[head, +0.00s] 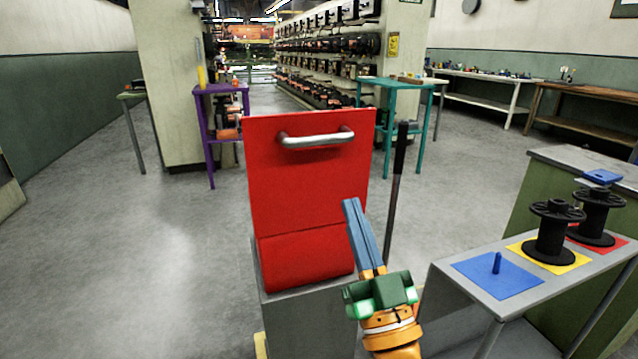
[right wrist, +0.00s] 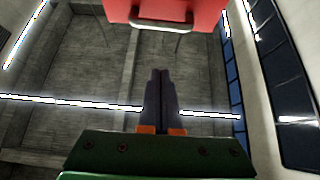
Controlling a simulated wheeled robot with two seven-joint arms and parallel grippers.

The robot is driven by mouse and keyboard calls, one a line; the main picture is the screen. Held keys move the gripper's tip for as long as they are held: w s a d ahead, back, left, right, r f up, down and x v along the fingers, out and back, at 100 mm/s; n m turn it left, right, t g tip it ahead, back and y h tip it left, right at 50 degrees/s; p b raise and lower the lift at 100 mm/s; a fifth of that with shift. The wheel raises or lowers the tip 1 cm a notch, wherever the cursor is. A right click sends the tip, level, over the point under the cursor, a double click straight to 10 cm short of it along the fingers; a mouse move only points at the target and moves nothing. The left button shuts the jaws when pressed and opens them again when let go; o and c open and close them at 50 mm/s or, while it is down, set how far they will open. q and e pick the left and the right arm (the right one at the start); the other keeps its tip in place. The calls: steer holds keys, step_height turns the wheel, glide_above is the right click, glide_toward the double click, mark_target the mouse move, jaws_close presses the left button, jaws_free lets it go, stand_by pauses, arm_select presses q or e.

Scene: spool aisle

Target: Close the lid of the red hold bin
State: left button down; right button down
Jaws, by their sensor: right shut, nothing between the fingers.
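The red hold bin has a grey body (head: 308,325). Its red lid (head: 300,195) stands raised, nearly upright, with a silver bar handle (head: 317,139) near its top edge. Below the lid is a red lower section (head: 305,262). My right gripper (head: 350,204) is shut and empty, pointing up in front of the lid's right edge, below the handle's level. I cannot tell whether it touches the lid. In the right wrist view, the shut fingers (right wrist: 160,73) point toward the lid (right wrist: 190,10) and its handle (right wrist: 160,21), with a gap in the picture. My left gripper is out of view.
A grey stand (head: 465,300) at right holds black spools (head: 553,235) on coloured squares and a blue peg. A dark upright post (head: 397,185) stands beside the bin. Purple (head: 220,88) and teal (head: 393,82) tables stand behind. The floor at left is clear.

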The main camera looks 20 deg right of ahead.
steer(key=w+r+p, duration=0.1)
steer(key=w+r, duration=0.3)
steer(key=w, duration=0.8)
steer(key=shift+r+p, duration=0.3)
steer(key=shift+r, duration=0.1)
steer(key=shift+r, duration=0.1)
